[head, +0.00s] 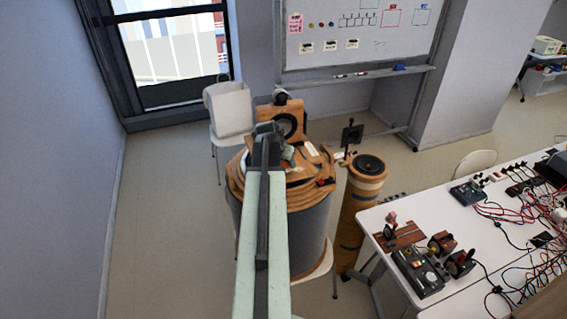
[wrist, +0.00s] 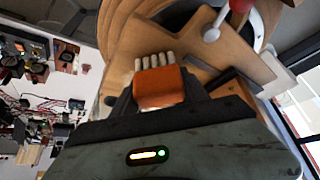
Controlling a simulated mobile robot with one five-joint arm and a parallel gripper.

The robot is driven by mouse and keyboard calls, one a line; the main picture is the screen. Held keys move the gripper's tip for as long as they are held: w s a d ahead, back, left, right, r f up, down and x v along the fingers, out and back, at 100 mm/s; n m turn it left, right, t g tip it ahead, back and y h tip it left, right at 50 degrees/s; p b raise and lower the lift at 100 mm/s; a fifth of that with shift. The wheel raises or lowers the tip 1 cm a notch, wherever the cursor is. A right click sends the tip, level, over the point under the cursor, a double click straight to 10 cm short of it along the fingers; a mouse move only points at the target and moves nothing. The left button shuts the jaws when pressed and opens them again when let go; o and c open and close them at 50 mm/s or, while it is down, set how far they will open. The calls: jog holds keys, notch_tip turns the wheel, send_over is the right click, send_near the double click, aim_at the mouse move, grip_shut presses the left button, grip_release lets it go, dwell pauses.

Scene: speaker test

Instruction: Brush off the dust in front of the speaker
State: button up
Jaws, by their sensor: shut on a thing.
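The speaker (head: 264,115) is a wooden box with a round black cone, standing on a round drum-like stand (head: 308,248). My gripper (head: 268,133) is in front of the speaker, above the stand's wooden top, and hides part of both. In the wrist view my gripper (wrist: 158,97) is shut on an orange brush (wrist: 160,86). Its pale bristles (wrist: 154,61) point away from me over a wooden surface (wrist: 195,45). I cannot tell whether they touch it. I cannot make out dust in either view.
A tall wooden cylinder (head: 352,215) with a black round top stands right of the stand. A white chair (head: 230,112) is behind it on the left. A white table (head: 460,210) with devices and red cables is at right. Floor at left is clear.

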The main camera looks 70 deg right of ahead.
aim_at(302, 163)
jog(key=shift+f+b, duration=0.45)
jog(key=shift+f, duration=0.05)
jog(key=shift+s+d+r, duration=0.1)
jog(key=shift+s+d, duration=0.85)
jog(key=shift+s, duration=0.2)
jog(key=shift+s+d, duration=1.1)
jog(key=shift+s, duration=0.35)
jog(key=shift+s+d, duration=0.1)
